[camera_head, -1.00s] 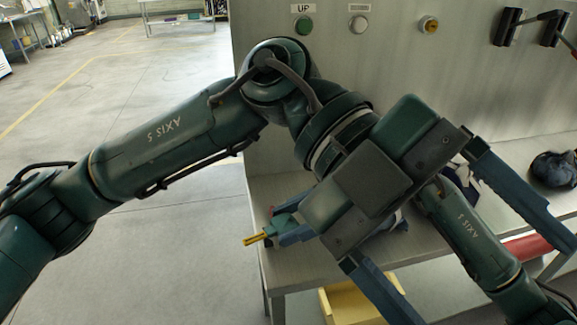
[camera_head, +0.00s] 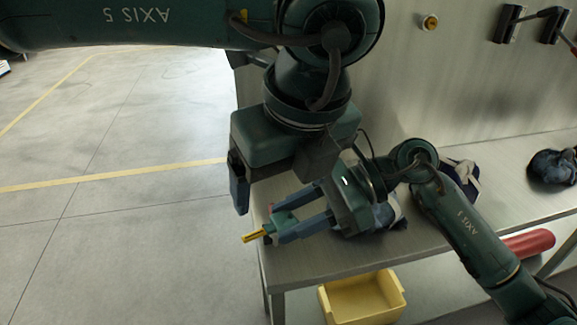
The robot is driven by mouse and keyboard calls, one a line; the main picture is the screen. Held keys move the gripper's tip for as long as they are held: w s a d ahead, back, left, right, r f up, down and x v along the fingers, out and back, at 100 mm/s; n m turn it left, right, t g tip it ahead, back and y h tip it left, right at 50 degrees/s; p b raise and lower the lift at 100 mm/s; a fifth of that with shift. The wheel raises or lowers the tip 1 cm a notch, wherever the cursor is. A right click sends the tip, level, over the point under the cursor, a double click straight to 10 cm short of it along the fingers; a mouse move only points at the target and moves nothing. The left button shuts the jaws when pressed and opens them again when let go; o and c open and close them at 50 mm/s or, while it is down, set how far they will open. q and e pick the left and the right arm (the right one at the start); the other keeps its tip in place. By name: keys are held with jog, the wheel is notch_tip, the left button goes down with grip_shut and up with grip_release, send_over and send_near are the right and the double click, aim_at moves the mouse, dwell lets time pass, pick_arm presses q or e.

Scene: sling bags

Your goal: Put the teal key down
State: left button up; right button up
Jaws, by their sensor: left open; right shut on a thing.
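The teal key (camera_head: 284,221) has a teal head and a yellow end, which points left past the bench's left edge. My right gripper (camera_head: 278,225) is shut on the key's head, its two blue fingers on either side, low over the left end of the bench (camera_head: 320,258). I cannot tell whether the key touches the bench. My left gripper (camera_head: 268,192) is above and behind it, empty and pointing down. One of its fingers shows at the left; the other is hidden.
A blue bag (camera_head: 388,213) lies partly behind my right gripper. A dark bag with white (camera_head: 465,172) and a dark blue bundle (camera_head: 552,167) lie further right. Below are a yellow bin (camera_head: 362,300) and a red roll (camera_head: 527,243). The bench front is clear; open floor lies left.

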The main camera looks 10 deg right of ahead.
aim_at(273, 227)
pick_arm(q)
jog(key=x, duration=0.8)
jog(key=shift+f, duration=0.4)
jog(key=shift+w+f, duration=0.15)
jog(key=shift+f, duration=0.3)
pick_arm(e)
jog(key=shift+r, duration=0.1)
pick_arm(q)
jog(key=shift+c, duration=0.5)
jog(key=c, duration=0.6)
pick_arm(e)
jog(key=shift+c, duration=0.2)
pick_arm(q)
jog(key=shift+a, duration=0.15)
jog(key=c, duration=0.8)
pick_arm(e)
jog(key=shift+w+d, duration=0.15)
pick_arm(q)
jog(key=shift+c, duration=1)
pick_arm(e)
jog(key=o, duration=0.8)
jog(key=shift+c, duration=0.2)
jog(key=o, duration=0.3)
